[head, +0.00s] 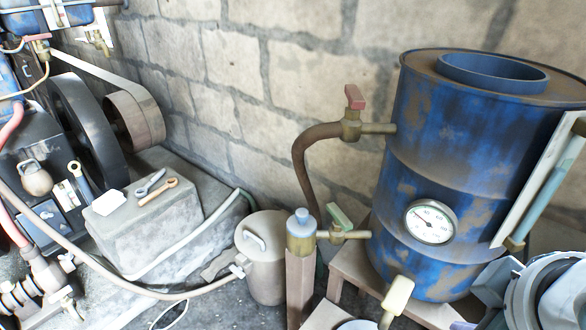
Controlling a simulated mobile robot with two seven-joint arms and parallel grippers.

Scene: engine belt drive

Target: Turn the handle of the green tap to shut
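The green tap's handle (340,217) is a flat green lever in the head view, right of centre and low. It slants from upper left to lower right, at an angle to the short horizontal brass pipe (357,235) below it. The pipe runs toward the lower left side of the rusty blue drum (415,165). Nothing touches the handle. A grey and white part at the lower right looks like a link of my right arm.
A red-handled tap (354,97) with a brown hose sits higher on the drum. A blue-capped post (301,232) stands just left of the green tap.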

